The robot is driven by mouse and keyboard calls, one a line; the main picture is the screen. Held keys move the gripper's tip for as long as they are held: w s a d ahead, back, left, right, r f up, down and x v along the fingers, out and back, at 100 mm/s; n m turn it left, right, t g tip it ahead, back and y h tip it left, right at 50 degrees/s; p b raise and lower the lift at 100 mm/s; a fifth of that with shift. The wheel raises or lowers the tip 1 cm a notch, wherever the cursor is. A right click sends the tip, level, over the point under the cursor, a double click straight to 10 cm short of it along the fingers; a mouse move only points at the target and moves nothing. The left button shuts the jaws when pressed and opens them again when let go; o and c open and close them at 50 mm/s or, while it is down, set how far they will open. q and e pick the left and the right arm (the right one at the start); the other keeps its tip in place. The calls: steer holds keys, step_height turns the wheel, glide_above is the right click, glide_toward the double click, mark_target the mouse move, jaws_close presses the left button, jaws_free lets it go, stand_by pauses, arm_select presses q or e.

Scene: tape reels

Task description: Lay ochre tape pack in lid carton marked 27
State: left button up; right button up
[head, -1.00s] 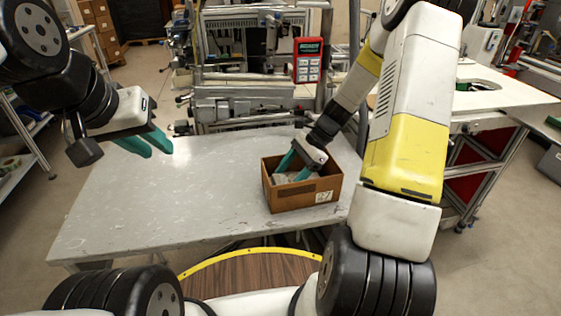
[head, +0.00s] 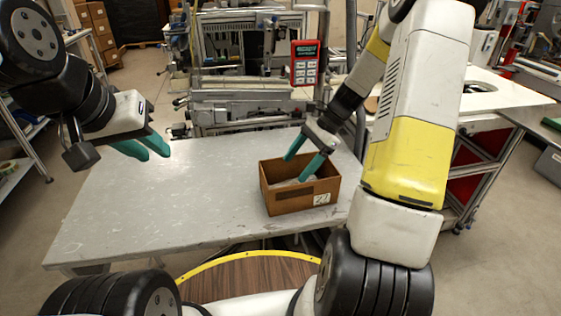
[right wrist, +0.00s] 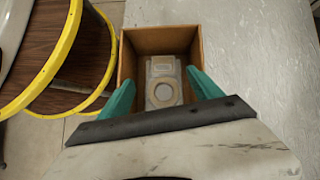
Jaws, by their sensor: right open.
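The brown open carton (head: 290,201), with a white label reading 27 on its front, stands on the grey table. A flat pale pack with a tan-ochre ring (right wrist: 163,94) lies on the carton floor in the right wrist view; only a grey part of it shows in the head view. My right gripper (head: 295,169) is open and empty, its teal fingertips at and above the carton's rim, apart from the pack. In the right wrist view its fingers (right wrist: 160,82) flank the pack in the picture. My left gripper (head: 154,155) hangs empty above the table's left part, its fingers apart.
The grey table (head: 165,205) is bare left of the carton. A metal machine frame (head: 240,105) stands behind it, with a red keypad box (head: 305,62). A white bench (head: 500,97) stands at the right.

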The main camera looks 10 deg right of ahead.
steer(key=s+v, duration=0.1)
steer(key=v, duration=0.4)
steer(key=s+a+r+n+t+h, duration=0.35)
steer(key=s+r+n, duration=0.35)
steer(key=r, duration=0.5)
steer(key=s+a+r+n+t+h, duration=0.1)
steer(key=s+r+n+t, duration=0.3)
steer(key=s+n, duration=0.4)
steer(key=s+a+r, duration=0.1)
steer(key=s, duration=0.1)
steer(key=shift+s+a+r+h, duration=0.2)
steer(key=shift+s+h, duration=0.1)
steer(key=shift+h, duration=0.05)
